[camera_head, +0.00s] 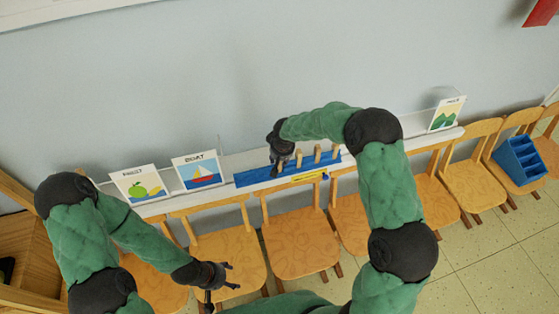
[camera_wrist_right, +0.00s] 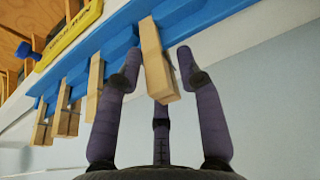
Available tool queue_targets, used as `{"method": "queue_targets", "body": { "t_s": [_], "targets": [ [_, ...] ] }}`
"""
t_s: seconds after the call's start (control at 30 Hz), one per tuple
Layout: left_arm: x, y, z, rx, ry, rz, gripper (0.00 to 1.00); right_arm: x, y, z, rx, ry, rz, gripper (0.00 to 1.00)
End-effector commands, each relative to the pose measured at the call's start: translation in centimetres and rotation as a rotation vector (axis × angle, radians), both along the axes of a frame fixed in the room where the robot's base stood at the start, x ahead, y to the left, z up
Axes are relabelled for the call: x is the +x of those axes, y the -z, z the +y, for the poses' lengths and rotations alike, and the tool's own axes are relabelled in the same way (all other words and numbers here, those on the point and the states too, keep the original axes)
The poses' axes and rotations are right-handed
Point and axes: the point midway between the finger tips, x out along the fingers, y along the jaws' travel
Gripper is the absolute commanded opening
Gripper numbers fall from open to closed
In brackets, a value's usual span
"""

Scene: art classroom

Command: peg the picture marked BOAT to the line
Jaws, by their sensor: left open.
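The BOAT picture (camera_head: 196,171), a white card with a red and blue sailboat, leans on the white wall ledge (camera_head: 158,208). Other pegs stand along the rack (camera_wrist_right: 120,42). My left gripper (camera_head: 216,282) is open and empty, low in front of the chairs, below the BOAT card. I cannot make out the line.
An apple-and-banana card (camera_head: 138,185) leans left of BOAT; a green landscape card (camera_head: 447,114) stands at the ledge's right end. A yellow labelled strip (camera_head: 309,176) is at the rack's front. Wooden chairs (camera_head: 292,245) line the ledge; a blue bin (camera_head: 520,160) sits at right.

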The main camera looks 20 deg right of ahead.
Motion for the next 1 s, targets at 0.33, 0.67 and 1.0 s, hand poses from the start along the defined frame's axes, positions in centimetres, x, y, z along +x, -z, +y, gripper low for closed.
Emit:
{"method": "queue_targets", "body": {
  "t_s": [0.33, 0.67, 1.0],
  "targets": [
    [0.0, -0.1, 0.0, 0.000, 0.000, -0.001, 0.65, 0.0, -0.1, 0.0, 0.000, 0.000, 0.000, 0.08],
    [0.0, -0.2, 0.0, 0.000, 0.000, 0.000, 0.65, 0.0, -0.4, 0.1, 0.001, 0.001, -0.002, 0.08],
    [0.0, -0.9, 0.0, 0.000, 0.000, 0.000, 0.65, 0.1, -1.9, 0.1, 0.003, 0.001, -0.003, 0.08]
  ]
}}
